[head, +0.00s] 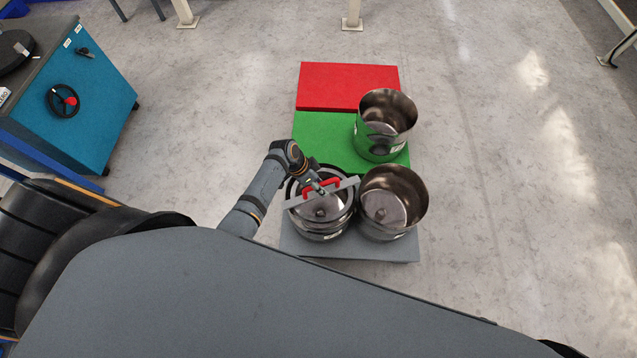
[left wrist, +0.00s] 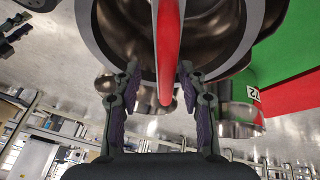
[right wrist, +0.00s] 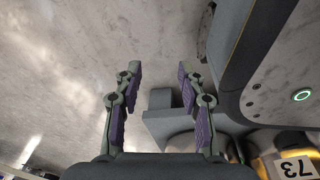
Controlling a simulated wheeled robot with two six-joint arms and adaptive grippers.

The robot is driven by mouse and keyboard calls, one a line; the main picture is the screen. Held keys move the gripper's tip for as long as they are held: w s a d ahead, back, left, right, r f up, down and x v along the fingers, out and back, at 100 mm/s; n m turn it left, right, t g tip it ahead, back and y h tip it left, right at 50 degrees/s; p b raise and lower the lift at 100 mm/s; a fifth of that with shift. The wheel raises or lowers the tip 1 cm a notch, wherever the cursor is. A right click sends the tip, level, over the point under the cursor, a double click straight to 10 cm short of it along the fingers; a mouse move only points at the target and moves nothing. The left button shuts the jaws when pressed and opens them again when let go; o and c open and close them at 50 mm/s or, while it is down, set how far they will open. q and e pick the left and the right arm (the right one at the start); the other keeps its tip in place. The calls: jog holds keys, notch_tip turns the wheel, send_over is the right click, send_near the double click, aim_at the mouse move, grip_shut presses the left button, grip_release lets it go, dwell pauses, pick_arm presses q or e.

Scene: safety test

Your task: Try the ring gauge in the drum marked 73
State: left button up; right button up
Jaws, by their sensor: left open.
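The ring gauge (head: 293,203), a grey ring with a cross bar and a red handle (head: 333,182), is at the mouth of the left steel drum (head: 320,233) on the grey mat. I cannot tell whether it rests on the rim. My left gripper (head: 322,188) is over it; in the left wrist view the open fingers (left wrist: 157,80) stand either side of the red handle (left wrist: 167,50), without closing on it. My right gripper (right wrist: 160,80) is open and empty, outside the head view. A label reading 73 (right wrist: 297,167) shows upside down in the right wrist view; its drum is unclear.
A second drum (head: 412,195) stands close beside on the grey mat (head: 300,248). A third drum (head: 378,145), on the green mat (head: 315,130), has a partly hidden label (left wrist: 253,94). The red mat (head: 325,85) is empty. A teal cabinet (head: 95,100) stands left.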

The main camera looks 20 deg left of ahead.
pick_arm(q)
jog(key=shift+a+r, duration=0.2)
jog(key=shift+r, duration=0.05)
jog(key=d+r+p+v, duration=0.1)
jog(key=p+v, duration=0.7)
jog(key=v, duration=1)
jog(key=shift+w+d, duration=0.25)
jog(key=shift+d, duration=0.65)
pick_arm(e)
jog(key=s+r, duration=0.3)
jog(key=r, duration=0.4)
jog(key=shift+s, duration=0.25)
pick_arm(q)
jog(key=shift+a+r, duration=0.1)
